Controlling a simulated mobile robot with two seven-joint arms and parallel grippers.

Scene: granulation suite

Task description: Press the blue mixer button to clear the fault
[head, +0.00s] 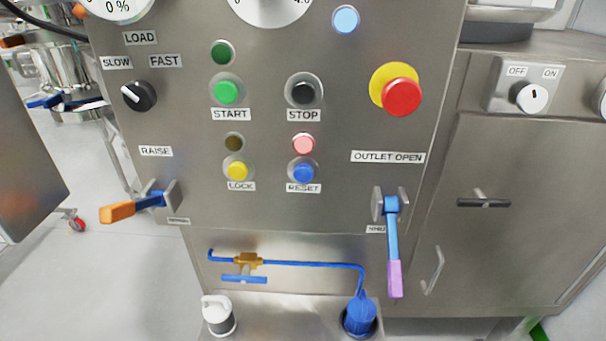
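The blue button (303,172) sits in a metal ring on the steel mixer panel (270,205), above a label that reads RESET. A pink-red lamp (303,143) is directly above it and looks lit. A pale blue lamp (345,19) near the panel's top also looks bright. Neither of my grippers shows in the head view, and nothing covers the blue button.
Close to the blue button are the yellow LOCK button (238,170), the black STOP button (303,94) and the green START button (228,92). A red emergency button (401,96), an orange-ended lever (130,208) and a purple-ended lever (394,260) stick out. The space before the panel is clear.

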